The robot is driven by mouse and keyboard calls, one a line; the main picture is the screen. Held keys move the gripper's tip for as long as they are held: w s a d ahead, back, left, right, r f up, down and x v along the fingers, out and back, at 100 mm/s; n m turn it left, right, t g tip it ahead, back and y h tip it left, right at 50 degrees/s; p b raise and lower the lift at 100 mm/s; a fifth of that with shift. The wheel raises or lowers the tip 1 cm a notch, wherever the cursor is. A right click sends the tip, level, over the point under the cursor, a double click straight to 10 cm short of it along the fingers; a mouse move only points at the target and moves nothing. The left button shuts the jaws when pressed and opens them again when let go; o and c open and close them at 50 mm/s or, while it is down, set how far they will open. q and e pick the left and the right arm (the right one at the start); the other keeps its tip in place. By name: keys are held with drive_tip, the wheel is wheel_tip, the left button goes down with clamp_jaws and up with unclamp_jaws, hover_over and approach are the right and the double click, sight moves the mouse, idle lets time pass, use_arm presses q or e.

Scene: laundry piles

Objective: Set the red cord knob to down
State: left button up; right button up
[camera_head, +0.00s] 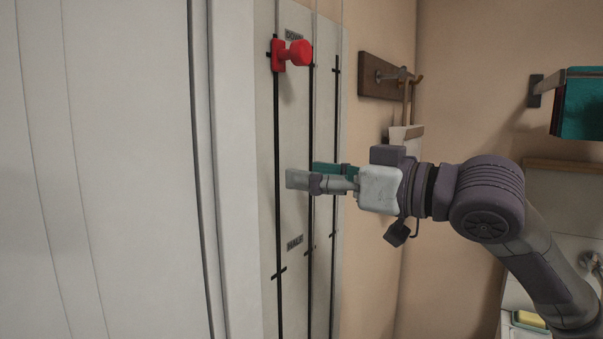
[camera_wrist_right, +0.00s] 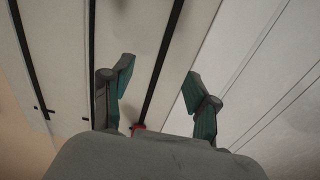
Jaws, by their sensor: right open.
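The red cord knob (camera_head: 298,53) sits near the top of the leftmost dark vertical track on a pale wall panel. It is level with the upper tick mark, close to a label (camera_head: 294,35) that seems to read DOWN. My right gripper (camera_head: 300,174) is open and empty at the panel, below the knob and above the HALF label (camera_head: 295,243). In the right wrist view the open fingers (camera_wrist_right: 157,88) stand either side of a dark track, and a little red (camera_wrist_right: 139,127) shows just above the gripper body. My left gripper is out of view.
More dark tracks with tick marks (camera_head: 336,70) run just right of the knob's track. A wooden hook board (camera_head: 372,76) is on the wall beyond. A teal cloth (camera_head: 583,106) hangs on a rail at right. A white door-like panel (camera_head: 110,170) fills the left.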

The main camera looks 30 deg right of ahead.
drive_tip(key=v, duration=0.9)
drive_tip(key=shift+s, duration=0.4)
drive_tip(key=shift+d, duration=0.15)
